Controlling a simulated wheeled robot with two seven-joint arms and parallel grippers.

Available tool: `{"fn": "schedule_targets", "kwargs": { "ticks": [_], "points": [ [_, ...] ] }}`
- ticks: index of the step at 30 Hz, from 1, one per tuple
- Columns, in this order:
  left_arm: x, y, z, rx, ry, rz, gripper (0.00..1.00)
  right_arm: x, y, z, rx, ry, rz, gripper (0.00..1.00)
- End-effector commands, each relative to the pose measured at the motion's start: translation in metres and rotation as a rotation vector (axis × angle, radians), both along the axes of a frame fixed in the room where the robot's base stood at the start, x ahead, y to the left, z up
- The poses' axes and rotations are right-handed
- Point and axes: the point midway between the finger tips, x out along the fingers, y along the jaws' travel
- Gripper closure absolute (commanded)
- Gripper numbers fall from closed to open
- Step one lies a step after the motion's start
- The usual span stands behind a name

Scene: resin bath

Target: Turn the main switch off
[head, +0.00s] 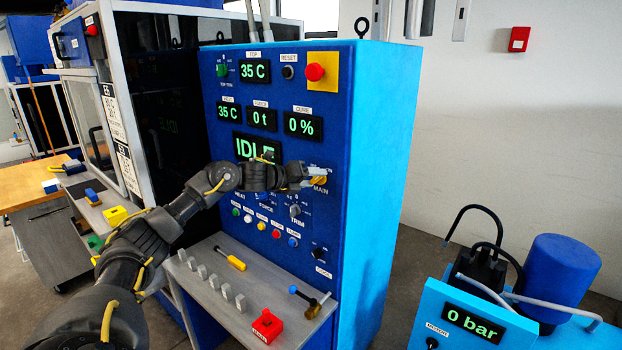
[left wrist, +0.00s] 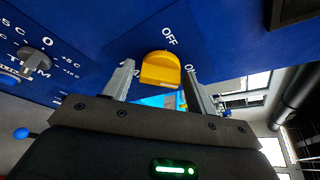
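The main switch is a yellow rotary knob (head: 318,180) on the blue control panel (head: 334,215), above the MAIN label. In the left wrist view the yellow knob (left wrist: 161,71) shows close ahead, with OFF printed above it and ON, partly hidden, to its right. Which mark the knob points at is hard to tell. My left gripper (head: 308,174) is at the panel in front of the switch. Its two fingers (left wrist: 157,82) are apart, one on each side of the knob in the picture, with gaps showing. My right gripper is in neither view.
Other knobs, such as the TRIM knob (head: 295,210), and several coloured buttons sit below the switch. The display (head: 257,148) reads IDLE. A pump unit (head: 470,320) stands at right.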

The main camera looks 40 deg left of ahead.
Motion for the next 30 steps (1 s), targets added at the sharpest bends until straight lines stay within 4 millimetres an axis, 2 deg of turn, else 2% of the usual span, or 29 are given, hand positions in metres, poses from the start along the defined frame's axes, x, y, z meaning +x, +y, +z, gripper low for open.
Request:
{"fn": "schedule_targets", "kwargs": {
  "ticks": [1,8,20,30],
  "points": [
    [0.0,0.0,0.0,0.0,0.0,0.0,0.5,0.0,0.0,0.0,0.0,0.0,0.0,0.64],
    [0.0,0.0,0.0,0.0,0.0,0.0,0.79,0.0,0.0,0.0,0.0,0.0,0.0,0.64],
    [-0.001,0.001,-0.004,-0.088,-0.001,0.001,0.79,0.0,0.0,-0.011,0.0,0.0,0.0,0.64],
    [0.0,0.002,-0.009,-0.369,-0.007,0.001,0.79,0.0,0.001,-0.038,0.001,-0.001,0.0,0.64]
  ]
}}
